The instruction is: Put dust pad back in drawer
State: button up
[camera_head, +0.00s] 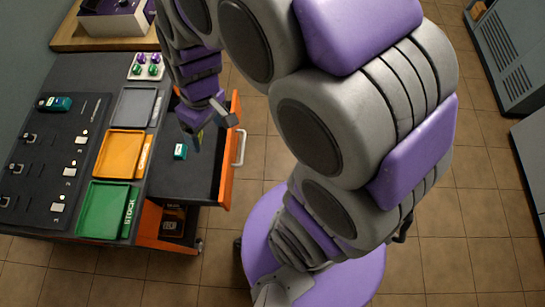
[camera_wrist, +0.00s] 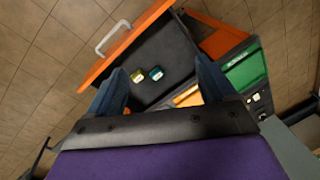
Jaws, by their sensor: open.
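The drawer (camera_head: 185,180) is pulled out of the dark workbench, with an orange front and a pale handle; the wrist view also shows it (camera_wrist: 165,55). Inside lie a small teal block with a white top (camera_head: 180,151), seen in the wrist view too (camera_wrist: 156,73), and a small yellow block (camera_wrist: 138,76) beside it. I cannot tell whether either is the dust pad. My gripper (camera_head: 208,128) is open and empty above the drawer; its two fingers (camera_wrist: 160,84) spread either side of the blocks in the wrist view. In the head view the gripper mostly hides the yellow block.
On the bench stand a grey tray (camera_head: 133,106), an orange tray (camera_head: 119,154) and a green tray (camera_head: 104,210) marked STOCK. A black board (camera_head: 50,150) holds a teal block (camera_head: 55,104) and several small fittings. A white holder (camera_head: 147,66) carries purple and green knobs. Tiled floor lies right of the drawer.

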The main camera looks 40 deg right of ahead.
jog(key=s+d+r+m+h, duration=0.1)
jog(key=s+d+r+m, duration=0.1)
jog(key=s, duration=0.6)
jog(key=s+d+r+m+g, duration=0.1)
jog(key=s+d+r+m, duration=0.1)
jog(key=s, duration=0.7)
jog(key=shift+s+d+r+m+h, duration=0.35)
jog(key=shift+d+r, duration=0.5)
jog(key=shift+d, duration=0.4)
jog(key=shift+w, duration=0.15)
jog(key=shift+c, duration=0.5)
